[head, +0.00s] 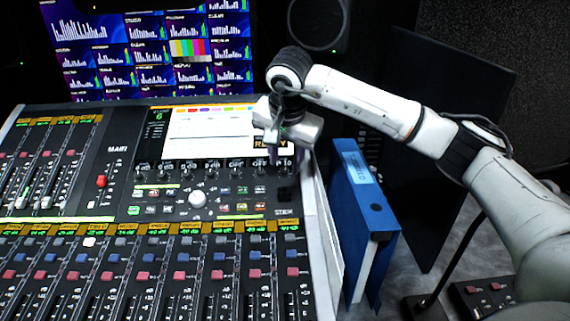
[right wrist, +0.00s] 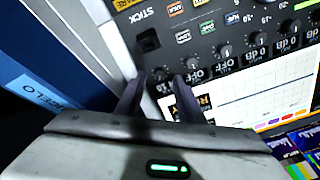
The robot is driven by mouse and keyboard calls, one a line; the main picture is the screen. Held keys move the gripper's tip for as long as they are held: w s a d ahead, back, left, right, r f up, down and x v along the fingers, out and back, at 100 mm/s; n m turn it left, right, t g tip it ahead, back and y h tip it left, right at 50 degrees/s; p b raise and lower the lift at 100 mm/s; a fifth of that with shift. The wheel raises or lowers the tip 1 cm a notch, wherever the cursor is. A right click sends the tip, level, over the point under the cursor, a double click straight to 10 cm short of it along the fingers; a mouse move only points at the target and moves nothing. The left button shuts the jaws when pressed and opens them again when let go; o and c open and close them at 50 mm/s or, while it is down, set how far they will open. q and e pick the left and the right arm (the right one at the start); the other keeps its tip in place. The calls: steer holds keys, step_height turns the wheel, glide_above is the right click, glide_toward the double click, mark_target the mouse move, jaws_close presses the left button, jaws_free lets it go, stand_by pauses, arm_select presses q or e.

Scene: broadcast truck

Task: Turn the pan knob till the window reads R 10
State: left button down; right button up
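The mixing console (head: 110,205) carries a row of small dark knobs under its screen (head: 210,135). My right gripper (head: 272,168) is over the right end of that row. In the right wrist view my right gripper (right wrist: 160,85) has its two fingers apart, with a dark knob (right wrist: 160,73) at the row's end showing between their tips. I cannot tell whether they touch it. This knob's label is hidden; nearby labels read OFF and 0 dB. An orange-lettered window (head: 272,143) at the screen's lower right is partly covered by my gripper, and I cannot read it fully. My left gripper is not in view.
A white ball (head: 198,198) and small buttons lie below the knobs, with channel faders (head: 150,280) in front. A blue binder (head: 365,205) stands close to the console's right side. Monitors (head: 150,55) are behind. A dark panel (head: 450,130) stands behind my right arm.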

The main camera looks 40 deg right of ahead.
steer(key=v, duration=0.8)
steer(key=shift+r, duration=0.1)
